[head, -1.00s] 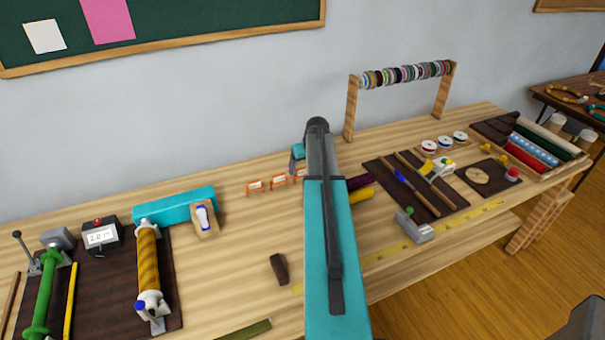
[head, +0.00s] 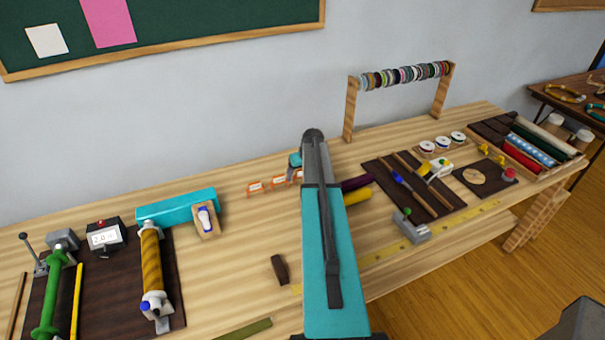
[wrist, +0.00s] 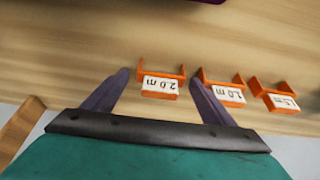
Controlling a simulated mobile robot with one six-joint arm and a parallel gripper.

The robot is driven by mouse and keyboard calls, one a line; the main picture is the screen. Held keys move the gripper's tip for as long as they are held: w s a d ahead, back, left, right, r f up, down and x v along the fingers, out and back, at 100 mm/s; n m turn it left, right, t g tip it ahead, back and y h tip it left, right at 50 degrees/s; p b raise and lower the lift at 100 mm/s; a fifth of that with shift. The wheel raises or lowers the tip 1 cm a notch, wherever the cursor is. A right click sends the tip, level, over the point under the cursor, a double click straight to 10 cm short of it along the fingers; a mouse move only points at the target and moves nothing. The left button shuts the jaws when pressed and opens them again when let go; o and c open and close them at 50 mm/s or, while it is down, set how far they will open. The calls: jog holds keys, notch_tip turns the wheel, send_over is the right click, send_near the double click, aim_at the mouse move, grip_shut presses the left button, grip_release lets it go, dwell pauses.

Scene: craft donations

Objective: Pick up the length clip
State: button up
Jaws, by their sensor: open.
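Three orange length clips with white labels stand in a row on the wooden bench. In the wrist view they read, upside down, 2.0 m (wrist: 159,87), 1.0 m (wrist: 228,94) and 1.5 m (wrist: 281,101). My gripper (wrist: 158,80) is open and empty, its two dark fingers on either side of the 2.0 m clip. The right finger is close to the 1.0 m clip. In the head view two clips (head: 255,188) show clearly; the third is partly behind my arm. My gripper (head: 295,162) is low at the right end of the row, mostly hidden.
A small display box (head: 104,236) appears to read 2.0. A teal block (head: 177,207) and a winding roller (head: 151,265) stand left. A small dark brown block (head: 280,269) lies in front. Purple and yellow rolls (head: 357,196) lie right of my arm. Bench around the clips is mostly clear.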

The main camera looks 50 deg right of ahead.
dwell(0.4)
jog(key=c, duration=1.1)
jog(key=shift+r, duration=0.1)
jog(key=shift+r+b, duration=1.95)
jog(key=shift+r, duration=3)
